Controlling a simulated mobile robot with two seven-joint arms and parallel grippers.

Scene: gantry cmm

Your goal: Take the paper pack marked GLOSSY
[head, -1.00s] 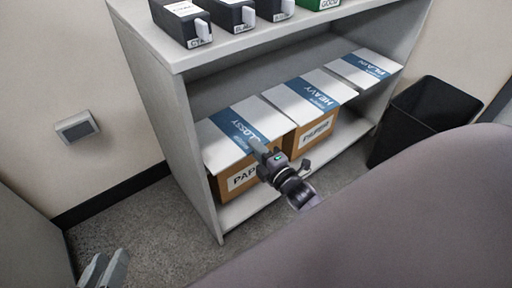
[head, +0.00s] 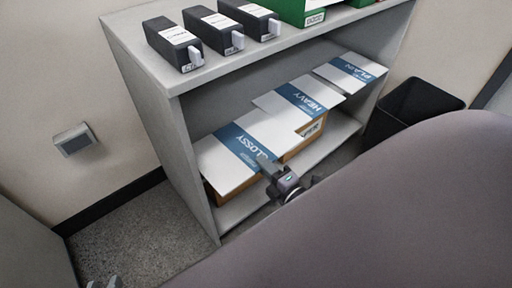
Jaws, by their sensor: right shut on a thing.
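Packs marked HEAVY (head: 318,93) and PLAIN (head: 345,76) lie to the right in the shelf unit (head: 177,140). Black file boxes (head: 208,28) and a green box (head: 300,10) stand on top. A black bin (head: 415,110) is at the right. Floor (head: 130,235) at left is clear.

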